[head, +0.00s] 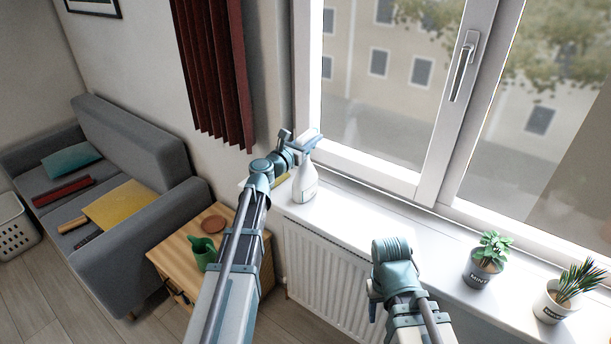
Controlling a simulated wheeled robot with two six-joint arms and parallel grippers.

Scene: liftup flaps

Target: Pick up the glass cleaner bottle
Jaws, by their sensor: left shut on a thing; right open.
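The glass cleaner bottle (304,184) is white with a blue-grey spray head. It stands upright on the white windowsill, at the sill's left end by the window frame. My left arm reaches up to it, and my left gripper (297,146) is shut on the bottle at its upper part, near the spray head. The fingers partly cover the bottle's neck, and I cannot tell whether its base touches the sill. My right gripper (376,305) is low in front of the radiator, away from the bottle. It is open and empty, and its fingers are mostly hidden by its own wrist.
The windowsill (400,232) is clear between the bottle and two potted plants (484,262) (562,294) at right. A radiator (325,270) is below. A wooden side table (178,260) holds a green watering can (203,252). A grey sofa (130,170) and dark red curtain (215,75) are left.

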